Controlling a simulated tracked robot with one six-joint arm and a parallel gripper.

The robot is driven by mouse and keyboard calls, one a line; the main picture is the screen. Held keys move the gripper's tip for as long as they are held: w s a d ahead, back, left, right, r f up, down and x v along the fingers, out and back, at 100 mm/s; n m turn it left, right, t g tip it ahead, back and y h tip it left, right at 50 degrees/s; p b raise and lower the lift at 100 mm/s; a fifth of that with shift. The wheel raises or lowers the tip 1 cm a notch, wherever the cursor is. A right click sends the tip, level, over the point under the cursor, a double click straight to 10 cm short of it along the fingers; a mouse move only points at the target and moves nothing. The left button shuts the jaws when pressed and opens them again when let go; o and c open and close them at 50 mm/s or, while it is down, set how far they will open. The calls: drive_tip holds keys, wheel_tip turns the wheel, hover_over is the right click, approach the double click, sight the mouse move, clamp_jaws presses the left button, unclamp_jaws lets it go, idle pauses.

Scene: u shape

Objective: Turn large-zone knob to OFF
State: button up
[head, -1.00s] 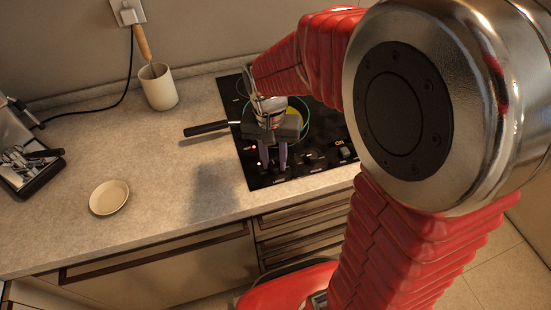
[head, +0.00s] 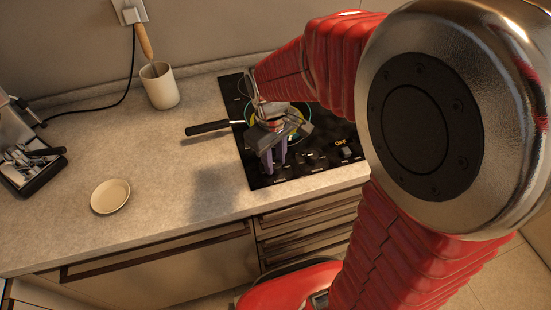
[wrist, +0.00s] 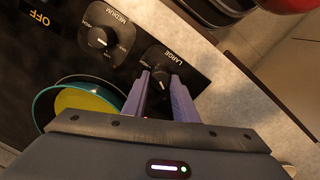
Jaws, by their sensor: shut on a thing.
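The large-zone knob (wrist: 159,79) is on the black cooktop, beside the printed word LARGE in the wrist view. My gripper (wrist: 162,82) has its two purple fingers closed on this knob, one on each side. In the head view my gripper (head: 273,170) reaches down to the front left corner of the cooktop (head: 310,175), and its fingers hide the knob there. The wrist view shows the knob only partly between the fingertips, and its pointer cannot be read.
The medium knob (wrist: 100,37) is beside the large-zone knob. A pan (head: 208,128) with its handle to the left sits behind my gripper, close to it. A beige dish (head: 110,196) and a utensil crock (head: 160,86) stand on the counter to the left.

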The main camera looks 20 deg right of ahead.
drive_tip(key=n, duration=0.5)
drive_tip(key=shift+s+n, duration=0.1)
drive_tip(key=shift+n, duration=0.2)
idle(0.4)
drive_tip(key=o, duration=1)
drive_tip(key=shift+o, duration=0.2)
wheel_tip(320, 180, up, 14)
drive_tip(key=shift+s+a, duration=0.2)
drive_tip(key=shift+s, duration=0.1)
drive_tip(key=shift+f, duration=0.15)
